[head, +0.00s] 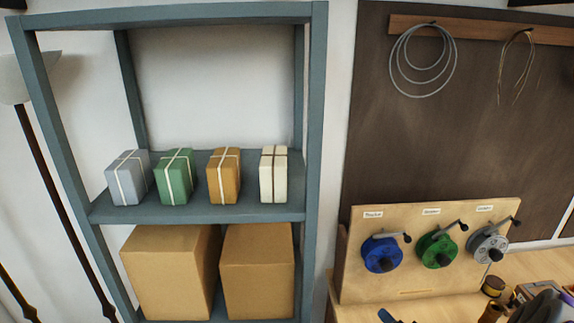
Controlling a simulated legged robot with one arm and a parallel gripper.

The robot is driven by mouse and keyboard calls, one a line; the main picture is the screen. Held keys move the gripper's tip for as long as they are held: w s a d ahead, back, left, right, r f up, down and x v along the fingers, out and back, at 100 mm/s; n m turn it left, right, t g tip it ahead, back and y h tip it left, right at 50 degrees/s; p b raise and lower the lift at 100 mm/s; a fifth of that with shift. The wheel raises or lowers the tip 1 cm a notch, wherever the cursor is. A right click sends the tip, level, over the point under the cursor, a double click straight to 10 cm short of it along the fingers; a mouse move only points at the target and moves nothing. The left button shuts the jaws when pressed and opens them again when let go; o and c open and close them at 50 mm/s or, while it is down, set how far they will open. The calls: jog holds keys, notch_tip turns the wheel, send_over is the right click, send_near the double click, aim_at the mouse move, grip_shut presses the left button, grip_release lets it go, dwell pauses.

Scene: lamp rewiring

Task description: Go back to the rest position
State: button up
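My gripper cannot be made out in the head view. A dark rounded shape (542,307) is cut off at the bottom right corner, and I cannot tell what it is. The view faces a blue-grey shelf unit (315,120) on the left and a wooden workbench (350,312) at the lower right. On the bench stands a board (410,283) with a blue reel (376,254), a green reel (433,249) and a grey reel (489,245), each with a crank handle. No rest position is marked in view.
Grey, green, orange and white strapped boxes stand on the middle shelf (200,213). Two cardboard boxes (170,275) sit below. Wire coils (422,75) hang from a wooden rail (480,30). A floor lamp (40,160) stands at left. Small items crowd the bench's right end.

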jog(key=s+a+r+n+g+b, duration=0.2)
jog(key=s+a+g+b, duration=0.2)
jog(key=s, duration=0.7)
jog(key=s+a+r+n+g+h+b, duration=0.1)
jog(key=s+a+g+b, duration=0.4)
jog(key=s, duration=0.7)
jog(key=s+a+r+n+g+h+b, duration=0.1)
jog(key=s+a+r+n+g+b, duration=0.2)
jog(key=s+a, duration=0.5)
jog(key=s+n+g+b, duration=0.1)
jog(key=s+g, duration=0.1)
jog(key=s, duration=0.1)
jog(key=shift+s+g, duration=0.3)
jog(key=shift+g, duration=0.1)
